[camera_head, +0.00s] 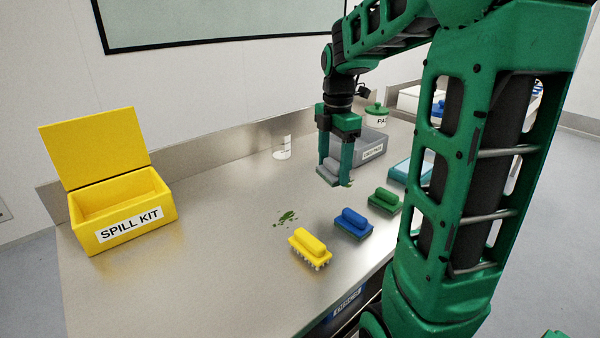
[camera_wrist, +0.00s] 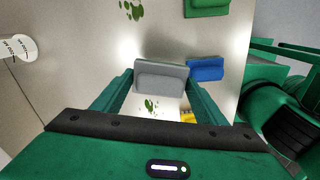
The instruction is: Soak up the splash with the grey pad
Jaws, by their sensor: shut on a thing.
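My gripper (camera_head: 337,180) is shut on the grey pad (camera_head: 328,171), above the steel bench. In the wrist view the pad (camera_wrist: 160,77) sits between the two fingers (camera_wrist: 160,90). A dark green splash (camera_head: 287,216) lies on the bench to the lower left of the gripper, behind the yellow brush. In the wrist view a green splash (camera_wrist: 151,105) shows just below the pad. Another green mark (camera_wrist: 132,10) shows near the top edge there. In the head view a little green shows by the fingertips, mostly hidden. The pad's underside is hidden.
Yellow (camera_head: 310,248), blue (camera_head: 353,222) and green (camera_head: 387,199) brushes or blocks line the bench's front. A yellow open spill kit box (camera_head: 123,212) stands left. A small white labelled container (camera_head: 283,147) and a grey bin (camera_head: 371,147) stand behind. The left-front bench is clear.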

